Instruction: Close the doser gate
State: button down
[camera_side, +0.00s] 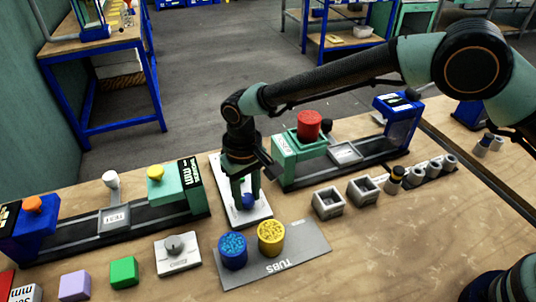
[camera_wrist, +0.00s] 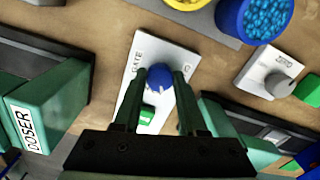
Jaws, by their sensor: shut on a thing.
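The gate is a white plate (camera_side: 262,213) on the bench, between two dark-railed machines. It also shows in the wrist view (camera_wrist: 165,48) with the lettering GATE, a blue knob (camera_wrist: 159,74) and a small green label (camera_wrist: 147,114). The knob (camera_side: 248,202) also shows low between the fingers in the side view. My gripper (camera_side: 247,197) points down over the plate and is shut on the blue knob, one finger on each side. The doser (camera_wrist: 40,112) is a green block with a white DOSER label, left of the plate in the wrist view. The knob's underside is hidden.
A grey tray (camera_side: 312,240) with a blue tub (camera_side: 233,252) and a yellow tub (camera_side: 271,238) stands close in front of the plate. A white dial box (camera_side: 178,255) is at left. Two grey square holders (camera_side: 328,203) stand at right. The green housing with a red cylinder (camera_side: 309,124) is behind right.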

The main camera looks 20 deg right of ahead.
aim_at(247, 197)
jog(key=n, duration=1.1)
jog(key=shift+w+r, duration=0.1)
jog(key=shift+n, duration=0.5)
jog(key=shift+c, duration=2.3)
grip_release()
notch_tip(247, 197, up, 12)
